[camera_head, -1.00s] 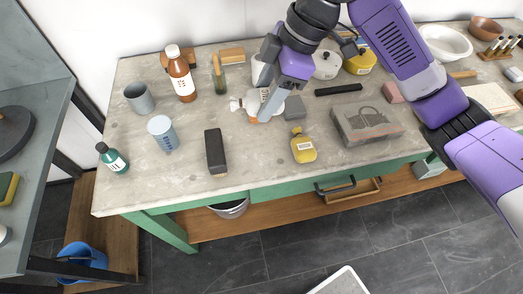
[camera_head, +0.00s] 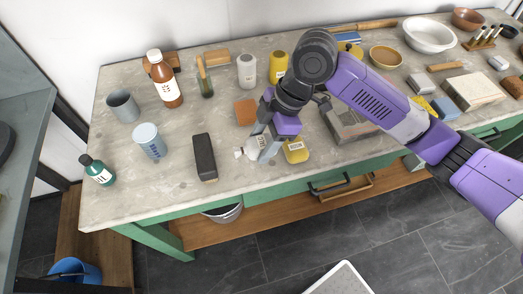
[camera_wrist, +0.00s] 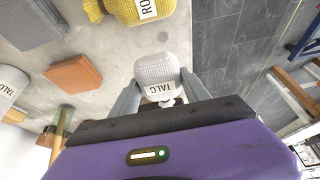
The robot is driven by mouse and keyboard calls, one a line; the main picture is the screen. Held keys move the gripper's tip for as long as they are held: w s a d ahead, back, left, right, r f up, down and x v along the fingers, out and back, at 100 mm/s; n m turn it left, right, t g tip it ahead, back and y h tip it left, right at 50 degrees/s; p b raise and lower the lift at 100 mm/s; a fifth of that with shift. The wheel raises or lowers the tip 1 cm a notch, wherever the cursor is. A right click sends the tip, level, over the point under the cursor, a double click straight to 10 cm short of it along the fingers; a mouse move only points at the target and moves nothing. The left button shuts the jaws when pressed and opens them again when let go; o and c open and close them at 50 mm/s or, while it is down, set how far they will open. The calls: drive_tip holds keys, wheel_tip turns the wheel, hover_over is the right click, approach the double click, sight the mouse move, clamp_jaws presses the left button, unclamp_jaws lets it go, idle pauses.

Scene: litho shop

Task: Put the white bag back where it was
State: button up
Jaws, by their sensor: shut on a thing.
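The white bag (camera_head: 251,149) is small and pale, with a tied neck at its left end in the head view. My gripper (camera_head: 264,144) is shut on it, near the front part of the table. In the wrist view the bag (camera_wrist: 160,73) sits between the two fingers of my gripper (camera_wrist: 158,92) and carries a TALC label. It seems held off the tabletop, but the height is hard to tell. A yellow bag (camera_head: 296,152) stands just right of my gripper, and its label in the wrist view (camera_wrist: 138,9) is partly cut off.
The table (camera_head: 225,173) is bare between the white bag and the front edge. A black block (camera_head: 204,157) lies to the left. A reddish-brown block (camera_head: 246,112), a white bottle (camera_head: 247,72) and a yellow container (camera_head: 278,67) are behind.

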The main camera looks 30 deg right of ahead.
drive_tip(key=shift+f, duration=2.25)
drive_tip(key=shift+f, duration=0.15)
drive_tip(key=o, duration=1.2)
drive_tip(key=shift+r, duration=0.3)
drive_tip(key=v, duration=1.1)
drive_tip(key=shift+r+b, duration=0.4)
